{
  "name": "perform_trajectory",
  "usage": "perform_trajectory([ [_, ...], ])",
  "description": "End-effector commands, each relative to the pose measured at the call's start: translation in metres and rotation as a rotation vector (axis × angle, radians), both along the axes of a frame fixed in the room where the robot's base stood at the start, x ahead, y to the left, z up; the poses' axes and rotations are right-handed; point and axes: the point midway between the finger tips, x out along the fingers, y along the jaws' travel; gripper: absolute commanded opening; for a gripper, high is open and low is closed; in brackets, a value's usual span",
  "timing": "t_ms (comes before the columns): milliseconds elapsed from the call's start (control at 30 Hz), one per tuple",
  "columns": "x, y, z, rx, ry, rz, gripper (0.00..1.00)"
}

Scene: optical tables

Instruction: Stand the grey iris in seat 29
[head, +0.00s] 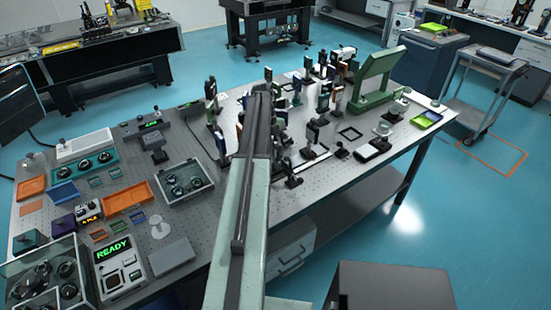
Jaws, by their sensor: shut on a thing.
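My arm reaches from the bottom of the head view over the optical table, and its far end is among the upright optics. My gripper is hidden behind the arm, so neither its fingers nor anything in them shows. I cannot pick out the grey iris among the many small mounts. No seat number is readable, so I cannot tell which place is seat 29.
Dense upright optics stand on both sides of the arm's far end. A green angled panel (377,77) stands at the back right. Trays, an orange tray (127,198) and a READY box (119,270) fill the left. A cart (485,85) stands right.

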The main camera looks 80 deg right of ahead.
Motion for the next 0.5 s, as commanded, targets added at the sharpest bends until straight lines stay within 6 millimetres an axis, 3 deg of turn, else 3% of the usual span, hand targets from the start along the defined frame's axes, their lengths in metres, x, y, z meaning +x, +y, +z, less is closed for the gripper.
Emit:
perform_trajectory([
  [300,0.0005,0.0003,-0.0025,0.001,0.0,0.001,0.0],
  [333,0.0007,0.0002,-0.0018,0.0,0.0,0.001,0.24],
  [400,0.0007,0.0002,-0.001,0.0,0.0,0.001,0.4],
  [500,0.0009,0.0002,-0.001,0.0,0.0,0.001,0.4],
])
